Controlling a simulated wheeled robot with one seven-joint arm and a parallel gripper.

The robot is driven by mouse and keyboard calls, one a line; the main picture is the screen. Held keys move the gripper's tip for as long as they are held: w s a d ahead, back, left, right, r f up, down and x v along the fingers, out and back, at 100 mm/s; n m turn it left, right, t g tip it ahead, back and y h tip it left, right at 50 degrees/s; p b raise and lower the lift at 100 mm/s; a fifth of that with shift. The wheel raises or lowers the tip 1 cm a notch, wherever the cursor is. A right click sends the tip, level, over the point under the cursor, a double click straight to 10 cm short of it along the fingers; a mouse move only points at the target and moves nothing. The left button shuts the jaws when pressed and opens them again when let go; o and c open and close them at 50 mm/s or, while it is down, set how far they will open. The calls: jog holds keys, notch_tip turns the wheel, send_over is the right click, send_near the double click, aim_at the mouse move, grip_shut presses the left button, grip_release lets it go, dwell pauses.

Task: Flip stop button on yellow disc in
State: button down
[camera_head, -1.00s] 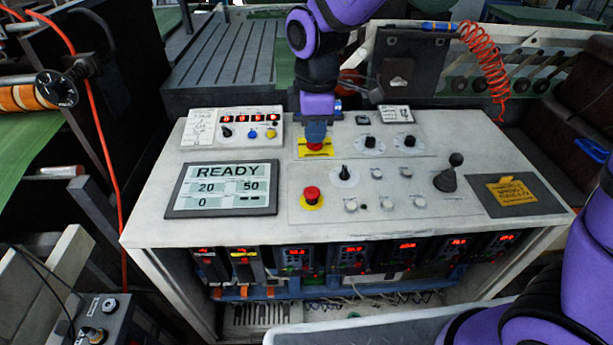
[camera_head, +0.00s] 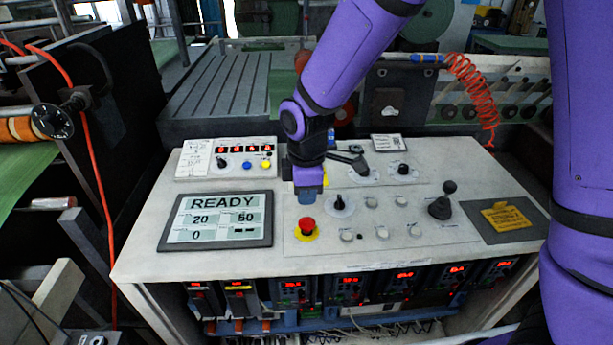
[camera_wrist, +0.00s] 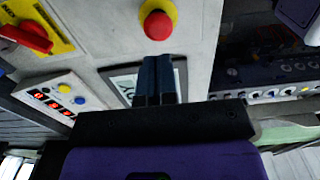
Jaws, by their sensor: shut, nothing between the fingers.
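The red stop button (camera_head: 307,225) sits on a round yellow disc (camera_head: 305,236) in the lower left of the panel, right of the READY screen. In the wrist view the red button (camera_wrist: 158,25) on its yellow disc (camera_wrist: 174,10) lies just beyond the fingertips. My gripper (camera_head: 305,205) is shut and empty, above the panel and just behind the button, apart from it as far as I can tell. In the wrist view the shut fingers (camera_wrist: 158,60) point toward the button. A red switch handle (camera_wrist: 28,38) on a yellow plate (camera_wrist: 60,30) shows at the upper left of the wrist view.
The READY screen (camera_head: 216,218) lies left of the button. A dark selector knob (camera_head: 340,203) stands close on the right, with several pale buttons and a joystick (camera_head: 443,203) farther right. A small box with coloured buttons (camera_head: 227,158) stands behind the screen.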

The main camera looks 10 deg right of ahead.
aim_at(308, 224)
jog(key=shift+f, duration=3.05)
jog(key=shift+f, duration=0.1)
jog(key=shift+s+f, duration=0.1)
jog(key=shift+f, duration=0.55)
jog(key=shift+s+d+f, duration=0.15)
jog(key=shift+f, duration=0.15)
jog(key=shift+r, duration=0.55)
notch_tip(308, 224, up, 14)
jog(key=shift+w, duration=0.25)
jog(key=shift+f, duration=0.1)
